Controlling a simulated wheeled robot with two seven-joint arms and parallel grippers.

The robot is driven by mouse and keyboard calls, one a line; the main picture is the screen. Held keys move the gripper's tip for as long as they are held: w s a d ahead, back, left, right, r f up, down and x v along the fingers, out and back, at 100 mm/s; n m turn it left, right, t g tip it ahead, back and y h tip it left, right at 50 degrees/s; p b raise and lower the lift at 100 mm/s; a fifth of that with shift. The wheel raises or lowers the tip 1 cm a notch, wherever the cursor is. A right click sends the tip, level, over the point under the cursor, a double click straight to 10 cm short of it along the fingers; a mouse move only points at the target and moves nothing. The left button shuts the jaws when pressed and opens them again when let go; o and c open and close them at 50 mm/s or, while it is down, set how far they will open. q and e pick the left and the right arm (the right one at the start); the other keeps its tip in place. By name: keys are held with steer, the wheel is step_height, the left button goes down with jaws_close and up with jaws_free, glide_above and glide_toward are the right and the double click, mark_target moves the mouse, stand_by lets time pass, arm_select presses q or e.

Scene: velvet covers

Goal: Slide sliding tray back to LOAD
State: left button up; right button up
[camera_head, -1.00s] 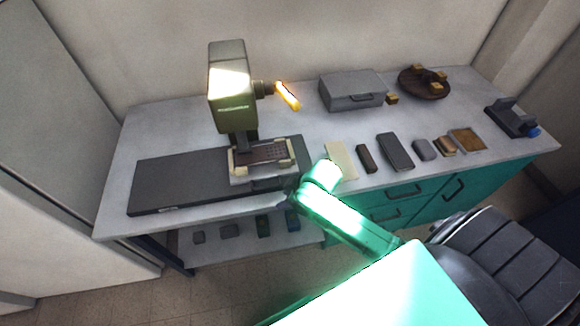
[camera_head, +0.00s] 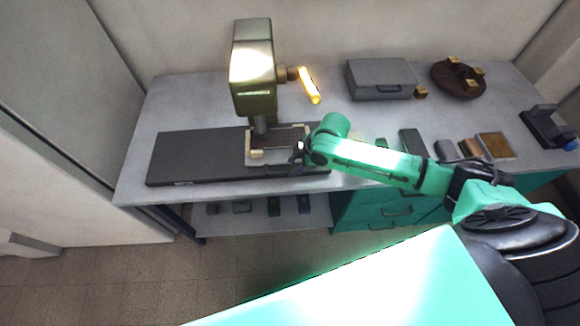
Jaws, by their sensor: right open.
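The sliding tray (camera_head: 256,167) sits under the head of the olive-green press (camera_head: 252,75), at the right part of a long dark base plate (camera_head: 195,160). The tray carries pale corner blocks and a dark reddish-brown piece (camera_head: 284,139). My right gripper (camera_head: 299,151) is open at the tray's right front side, close to its edge. Whether it touches the tray cannot be told. The fingers are small and partly hidden by my green wrist. The press has an orange-yellow lever (camera_head: 310,86) on its right. My left gripper is out of view.
A grey case (camera_head: 381,79) and a round brown turntable (camera_head: 459,79) with small yellow blocks stand at the back right. Several flat items lie behind my right arm. A dark stand (camera_head: 546,124) is at the far right. The base plate left of the tray is bare.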

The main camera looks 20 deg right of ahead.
mark_target(287, 172)
steer(key=x, duration=0.3)
steer(key=shift+a+f, duration=0.15)
steer(key=shift+f, duration=0.1)
jaws_close()
stand_by(1.1)
